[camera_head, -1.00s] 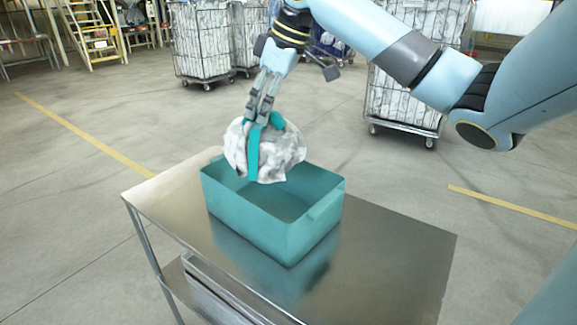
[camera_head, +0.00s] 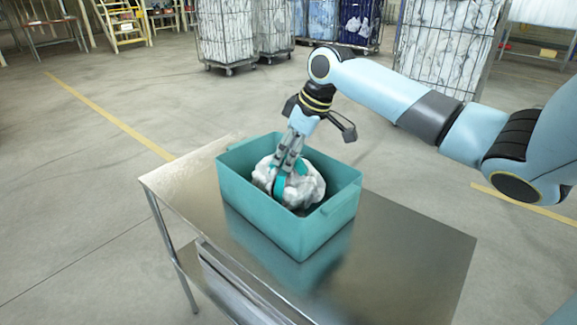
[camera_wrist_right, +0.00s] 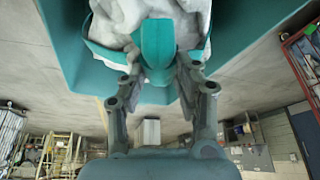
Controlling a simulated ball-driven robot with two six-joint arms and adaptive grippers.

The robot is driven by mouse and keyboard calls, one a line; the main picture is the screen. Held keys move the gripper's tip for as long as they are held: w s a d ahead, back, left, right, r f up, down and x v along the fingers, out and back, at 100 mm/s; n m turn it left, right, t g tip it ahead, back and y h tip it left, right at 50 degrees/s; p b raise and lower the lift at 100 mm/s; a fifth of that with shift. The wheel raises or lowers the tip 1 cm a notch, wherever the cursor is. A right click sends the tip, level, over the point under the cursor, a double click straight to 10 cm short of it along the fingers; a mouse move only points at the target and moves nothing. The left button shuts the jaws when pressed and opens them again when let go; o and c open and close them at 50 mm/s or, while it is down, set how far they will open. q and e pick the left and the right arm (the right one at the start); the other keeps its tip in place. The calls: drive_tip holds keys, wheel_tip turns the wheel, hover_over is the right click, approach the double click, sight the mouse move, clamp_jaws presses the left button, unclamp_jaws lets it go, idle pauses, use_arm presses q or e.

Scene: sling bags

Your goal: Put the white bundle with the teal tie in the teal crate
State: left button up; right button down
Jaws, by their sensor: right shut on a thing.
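The white bundle (camera_head: 308,187) with its teal tie (camera_head: 279,187) is down inside the teal crate (camera_head: 290,228), below the level of its rim. My right gripper (camera_head: 284,172) reaches into the crate from above and is shut on the bundle at its tie. In the right wrist view the teal tie (camera_wrist_right: 157,45) stands between the two fingers, with the white cloth (camera_wrist_right: 118,18) behind it. The bundle's underside is hidden by the crate's front wall, so I cannot tell whether it touches the floor of the crate. My left gripper does not show.
The crate stands on a shiny metal table (camera_head: 400,262) with bare room to its right. A lower shelf (camera_head: 235,285) shows under the table. Wire cages of white cloth (camera_head: 450,45) stand behind on the concrete floor, away from the table.

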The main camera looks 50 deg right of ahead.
wheel_tip(320, 180, down, 3)
drive_tip(key=shift+f, duration=0.2)
drive_tip(key=c, duration=1)
unclamp_jaws()
drive_tip(key=shift+f, duration=0.1)
drive_tip(key=v, duration=1.2)
drive_tip(key=shift+s, duration=0.1)
